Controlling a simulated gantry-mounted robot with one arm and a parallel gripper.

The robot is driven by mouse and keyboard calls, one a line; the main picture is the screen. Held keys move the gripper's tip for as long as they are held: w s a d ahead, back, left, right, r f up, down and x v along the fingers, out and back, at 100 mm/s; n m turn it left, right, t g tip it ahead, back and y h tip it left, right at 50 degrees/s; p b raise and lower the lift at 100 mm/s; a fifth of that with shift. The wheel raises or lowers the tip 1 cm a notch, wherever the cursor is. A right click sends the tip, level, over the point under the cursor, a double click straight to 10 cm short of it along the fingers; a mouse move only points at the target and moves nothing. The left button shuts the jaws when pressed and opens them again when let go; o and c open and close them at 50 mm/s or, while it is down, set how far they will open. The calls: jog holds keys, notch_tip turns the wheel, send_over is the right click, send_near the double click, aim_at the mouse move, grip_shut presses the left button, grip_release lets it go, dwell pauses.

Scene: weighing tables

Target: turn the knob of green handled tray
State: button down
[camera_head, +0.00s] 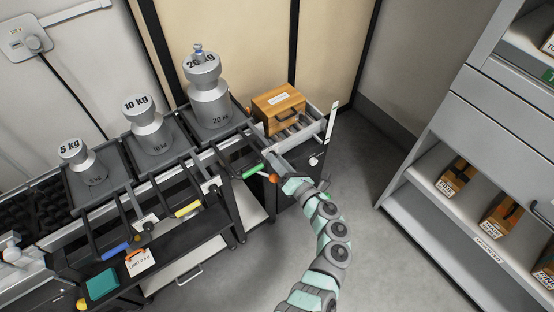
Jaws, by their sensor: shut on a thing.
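The green handle (257,171) is on the front of the right-hand dark tray (240,128), which bears the 20 kg weight (210,104). A small orange knob (273,178) sits just right of the green handle. My gripper (278,179) reaches up from the lower right and is at this knob, shut on it. The fingertips are small and partly hidden, so the exact grip and the knob's turn are hard to see.
To the left stand a 10 kg weight (147,126) by a yellow handle (188,209) and a 5 kg weight (82,161) by a blue handle (115,249). Shelves (440,200) are right; floor between is clear.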

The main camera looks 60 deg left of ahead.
jog(key=c, duration=1.2)
grip_release()
jog(key=shift+o, duration=0.2)
jog(key=shift+d, duration=0.1)
jog(key=w+d+p, duration=0.1)
jog(key=w+d, duration=0.1)
jog(key=d, duration=0.8)
jog(key=shift+d+p, duration=0.25)
jog(key=shift+p, duration=0.15)
